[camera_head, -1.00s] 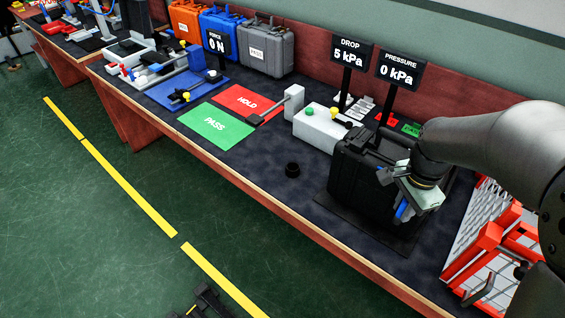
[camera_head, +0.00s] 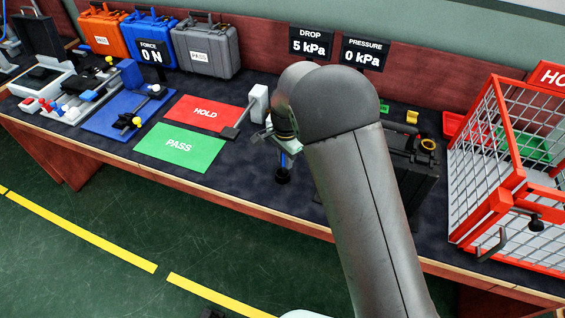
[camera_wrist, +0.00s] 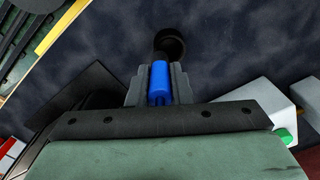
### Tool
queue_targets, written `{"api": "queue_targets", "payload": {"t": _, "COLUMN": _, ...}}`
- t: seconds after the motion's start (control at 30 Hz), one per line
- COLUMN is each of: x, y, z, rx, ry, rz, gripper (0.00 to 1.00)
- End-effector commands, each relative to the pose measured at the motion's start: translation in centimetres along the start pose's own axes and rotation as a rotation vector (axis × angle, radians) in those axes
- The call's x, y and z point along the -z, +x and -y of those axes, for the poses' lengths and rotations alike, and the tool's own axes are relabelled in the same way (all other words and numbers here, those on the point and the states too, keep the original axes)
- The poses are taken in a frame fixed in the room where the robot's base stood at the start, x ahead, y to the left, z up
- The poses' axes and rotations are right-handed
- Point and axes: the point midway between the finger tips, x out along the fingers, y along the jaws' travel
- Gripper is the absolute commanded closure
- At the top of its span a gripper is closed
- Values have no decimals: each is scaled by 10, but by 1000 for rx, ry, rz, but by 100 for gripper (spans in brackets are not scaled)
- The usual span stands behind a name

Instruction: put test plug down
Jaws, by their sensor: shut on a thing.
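The test plug is a blue piece with a dark end, held in my gripper (camera_head: 283,140). In the wrist view the blue plug (camera_wrist: 159,83) sits between the two grey fingers (camera_wrist: 156,85), which are shut on it.
The black case (camera_head: 415,180) stands right of my arm, partly hidden by it. The green PASS mat (camera_head: 178,161) and red HOLD mat (camera_head: 203,122) lie to the left. A red wire cage (camera_head: 508,205) stands at the right. Dark bench top around the holder is clear.

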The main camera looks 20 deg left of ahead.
Motion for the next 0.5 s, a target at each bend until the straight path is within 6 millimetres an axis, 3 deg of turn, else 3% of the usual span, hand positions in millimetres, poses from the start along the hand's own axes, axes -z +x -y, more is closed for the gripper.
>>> {"api": "queue_targets", "payload": {"t": 0.27, "x": 2, "y": 17, "z": 14, "rx": -1, "ry": 0, "rz": 1, "gripper": 100}}
{"api": "queue_targets", "payload": {"t": 0.5, "x": 1, "y": 46, "z": 13, "rx": 0, "ry": 0, "rz": 1, "gripper": 100}}
